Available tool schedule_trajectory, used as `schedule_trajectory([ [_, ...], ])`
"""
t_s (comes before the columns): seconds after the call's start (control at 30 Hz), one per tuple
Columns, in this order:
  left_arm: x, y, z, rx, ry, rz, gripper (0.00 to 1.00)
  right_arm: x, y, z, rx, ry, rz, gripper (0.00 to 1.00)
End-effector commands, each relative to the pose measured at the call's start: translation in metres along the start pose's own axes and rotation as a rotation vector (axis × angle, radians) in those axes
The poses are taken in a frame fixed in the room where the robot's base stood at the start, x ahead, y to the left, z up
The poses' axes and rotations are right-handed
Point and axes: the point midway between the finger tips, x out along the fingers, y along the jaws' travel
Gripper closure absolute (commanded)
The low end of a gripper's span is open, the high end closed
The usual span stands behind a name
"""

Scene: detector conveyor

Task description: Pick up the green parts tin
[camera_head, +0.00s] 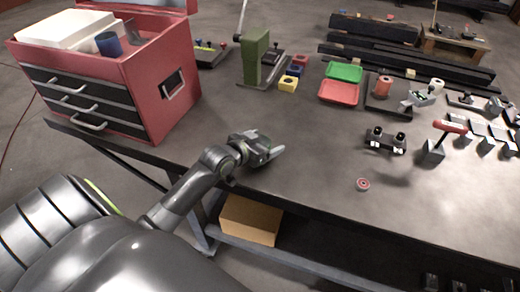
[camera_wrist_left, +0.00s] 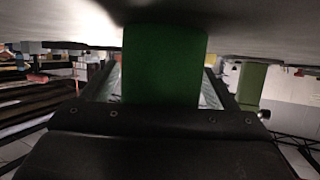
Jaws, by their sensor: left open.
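A plain dark green block-like shape, which looks like the green parts tin (camera_wrist_left: 165,62), fills the middle of the left wrist view. It stands between the two fingers of my left gripper, close to the camera. I cannot tell whether the fingers touch it. In the head view my left gripper (camera_head: 265,151) is low over the near table edge, right of the red tool chest, with its jaws open. The gripper hides most of what is between its fingers there. My right gripper is not in view.
The red tool chest (camera_head: 150,85) stands left on the table (camera_head: 300,160). A small red disc (camera_head: 363,184) lies right, with clear tabletop between.

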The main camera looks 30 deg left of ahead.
Motion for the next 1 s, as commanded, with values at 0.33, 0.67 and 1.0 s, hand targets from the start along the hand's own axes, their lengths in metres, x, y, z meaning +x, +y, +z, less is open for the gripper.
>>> schedule_trajectory([
  [0.33, 0.0, 0.0, 0.0, 0.0, 0.0, 0.0, 0.45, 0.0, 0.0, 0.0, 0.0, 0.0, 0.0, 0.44],
  [0.67, 0.0, 0.0, -0.001, 0.0, 0.002, 0.0, 0.69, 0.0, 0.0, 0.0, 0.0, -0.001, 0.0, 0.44],
  [1.0, -0.015, 0.0, -0.038, 0.007, 0.008, 0.001, 0.69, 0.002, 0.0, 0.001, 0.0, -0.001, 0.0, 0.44],
])
